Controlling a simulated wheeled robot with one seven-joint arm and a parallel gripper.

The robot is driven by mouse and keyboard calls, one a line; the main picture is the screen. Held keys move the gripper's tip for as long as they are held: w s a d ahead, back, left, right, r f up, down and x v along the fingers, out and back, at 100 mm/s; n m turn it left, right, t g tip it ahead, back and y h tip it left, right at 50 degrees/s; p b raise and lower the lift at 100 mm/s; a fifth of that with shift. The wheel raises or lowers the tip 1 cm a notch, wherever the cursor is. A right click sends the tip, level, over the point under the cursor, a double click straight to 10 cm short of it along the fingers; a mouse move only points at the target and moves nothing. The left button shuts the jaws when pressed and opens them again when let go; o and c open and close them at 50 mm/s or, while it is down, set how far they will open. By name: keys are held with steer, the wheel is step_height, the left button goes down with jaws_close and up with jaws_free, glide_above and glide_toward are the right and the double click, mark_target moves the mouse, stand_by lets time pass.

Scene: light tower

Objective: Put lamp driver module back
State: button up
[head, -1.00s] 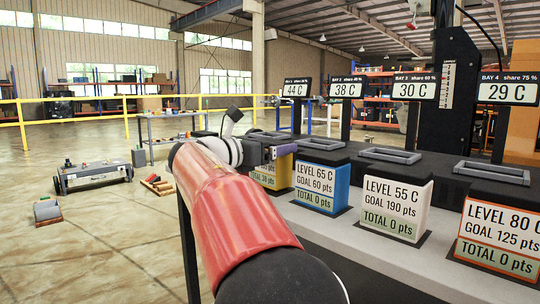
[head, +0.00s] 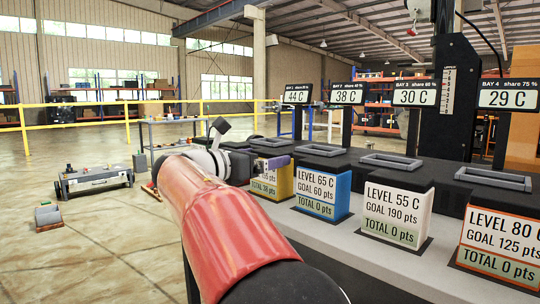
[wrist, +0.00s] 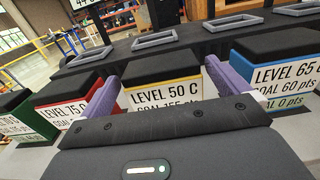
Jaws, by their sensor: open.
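My gripper (wrist: 161,74) is open, its two purple fingers apart above and in front of the yellow-edged, black-topped box (wrist: 166,92) marked LEVEL 50 C. Nothing shows held between the fingers. In the head view my gripper (head: 275,163) is seen from the side over that yellow box (head: 272,185), covering part of it. The blue box (head: 322,188) marked LEVEL 65 C stands to its right. No part is labelled lamp driver module, so I cannot tell which thing it is.
A white box (head: 396,212) and an orange-edged box (head: 498,242) stand further right. Red (wrist: 62,112) and green (wrist: 20,122) boxes stand left in the wrist view. Behind them, a dark bench carries grey rectangular frames (head: 397,161) and temperature displays (head: 414,93). A low cart (head: 95,180) is on the floor.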

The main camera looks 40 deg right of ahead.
steer(key=a+p, duration=0.1)
steer(key=a, duration=0.7)
steer(key=shift+s+a, duration=0.35)
steer(key=s+a+f+m+t+y+p, duration=0.1)
steer(key=s+a+f+m+y+p, duration=0.15)
steer(key=s+f+y, duration=0.2)
steer(key=s+a+f+m+t+y+p, duration=0.1)
steer(key=s+f+m+y+p, duration=0.2)
steer(key=s+f+m+y, duration=0.15)
steer(key=s+a+f+m+t+y+p, duration=0.2)
steer(key=s+a+f+m+y+p, duration=0.2)
steer(key=s+a+f+m+y, duration=0.5)
steer(key=s+a+f+m, duration=0.1)
steer(key=a+f+m, duration=0.1)
steer(key=a, duration=0.3)
steer(key=shift+s+m, duration=0.3)
steer(key=shift+m, duration=0.2)
